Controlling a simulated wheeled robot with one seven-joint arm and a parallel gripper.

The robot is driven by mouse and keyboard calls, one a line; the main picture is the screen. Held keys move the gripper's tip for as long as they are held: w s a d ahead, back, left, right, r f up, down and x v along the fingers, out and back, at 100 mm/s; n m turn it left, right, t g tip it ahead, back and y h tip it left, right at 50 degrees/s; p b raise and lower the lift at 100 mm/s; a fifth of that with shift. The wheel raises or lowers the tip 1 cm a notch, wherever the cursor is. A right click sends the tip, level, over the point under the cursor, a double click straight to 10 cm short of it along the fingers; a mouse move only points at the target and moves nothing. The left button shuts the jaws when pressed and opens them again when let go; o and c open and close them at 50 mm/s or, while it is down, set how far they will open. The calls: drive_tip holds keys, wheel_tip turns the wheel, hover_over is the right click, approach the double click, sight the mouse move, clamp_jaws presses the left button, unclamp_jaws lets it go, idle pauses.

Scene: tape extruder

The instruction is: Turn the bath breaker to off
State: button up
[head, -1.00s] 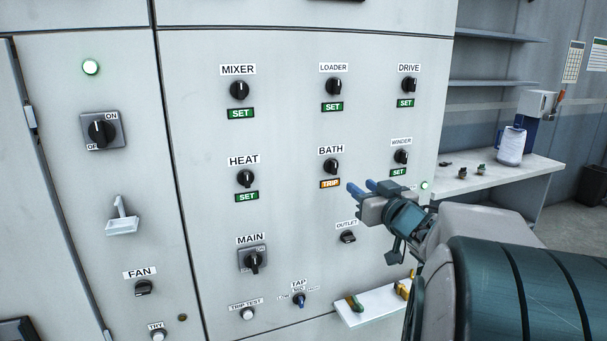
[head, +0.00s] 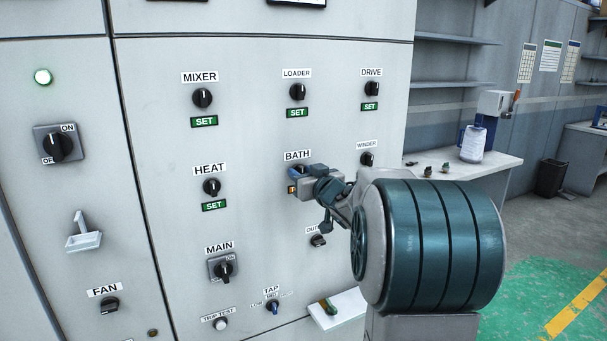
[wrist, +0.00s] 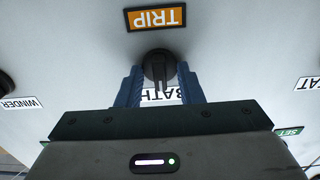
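The bath breaker is a black rotary knob (wrist: 160,68) on the light grey panel, under the BATH label (head: 297,155). Its orange TRIP sign (wrist: 156,17) shows in the wrist view, where the picture is upside down. In the head view the knob and sign are mostly hidden behind my gripper (head: 296,172). My gripper (wrist: 160,85) has its two blue fingers apart, one on each side of the knob. Small gaps show between the fingers and the knob's narrow handle. I cannot tell how deep the fingertips reach.
HEAT (head: 211,187), MIXER (head: 202,97), LOADER (head: 297,92) and WINDER (head: 367,159) knobs surround it. An outlet knob (head: 318,240) sits below my gripper. A small white shelf (head: 345,306) juts out lower down. A worktop (head: 490,162) stands at right.

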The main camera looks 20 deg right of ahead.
drive_tip(key=shift+c, duration=0.3)
clamp_jaws()
drive_tip(key=shift+a+f+n+b, duration=0.1)
drive_tip(key=shift+n+b, duration=2.65)
drive_tip(key=shift+n, duration=1.65)
drive_tip(key=shift+a+f+n+b, duration=0.1)
drive_tip(key=shift+n+b, duration=2.6)
drive_tip(key=shift+n, duration=1.7)
